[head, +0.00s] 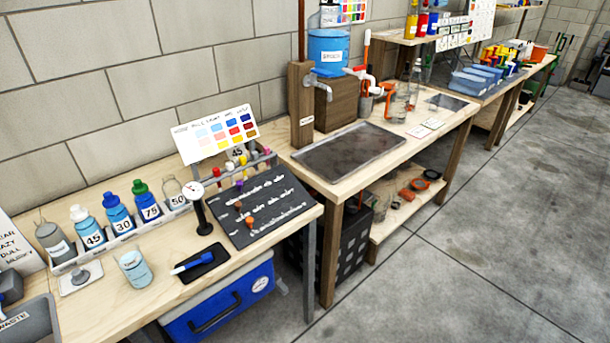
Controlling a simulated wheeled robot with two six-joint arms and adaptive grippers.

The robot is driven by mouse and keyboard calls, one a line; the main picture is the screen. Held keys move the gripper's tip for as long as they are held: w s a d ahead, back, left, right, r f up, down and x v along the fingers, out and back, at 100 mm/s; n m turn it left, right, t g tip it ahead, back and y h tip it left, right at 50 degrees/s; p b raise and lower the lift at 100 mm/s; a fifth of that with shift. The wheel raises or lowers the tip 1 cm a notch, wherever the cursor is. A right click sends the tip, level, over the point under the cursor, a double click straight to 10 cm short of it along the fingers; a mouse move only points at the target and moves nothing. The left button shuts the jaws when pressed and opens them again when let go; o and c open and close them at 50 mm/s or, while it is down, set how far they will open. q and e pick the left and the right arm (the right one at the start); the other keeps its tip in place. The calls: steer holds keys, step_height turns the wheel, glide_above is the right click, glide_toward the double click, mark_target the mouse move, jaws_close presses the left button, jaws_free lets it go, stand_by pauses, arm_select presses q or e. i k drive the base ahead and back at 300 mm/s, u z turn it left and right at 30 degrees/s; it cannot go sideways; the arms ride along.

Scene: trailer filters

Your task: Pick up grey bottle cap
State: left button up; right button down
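A small grey round piece (80,275), which looks like a bottle cap, sits on a white square plate (68,286) on the near wooden bench, in front of the bottle rack. A grey bottle (54,241) stands at the left end of the rack; its top is also grey. The clear bottle marked 50 (174,196) at the right end of the rack appears to have no cap. The other rack bottles have white, blue and green caps. Neither of my grippers shows in the head view.
A white rack (105,244) holds the bottles. A labelled cup (134,269), a black tray (201,263) with a blue marker, a small round gauge on a stand (199,208) and a grey waste bin (32,325) share the bench. A blue cooler (222,308) is below.

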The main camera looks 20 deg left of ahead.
mark_target(80, 277)
steer(key=u, duration=1.55)
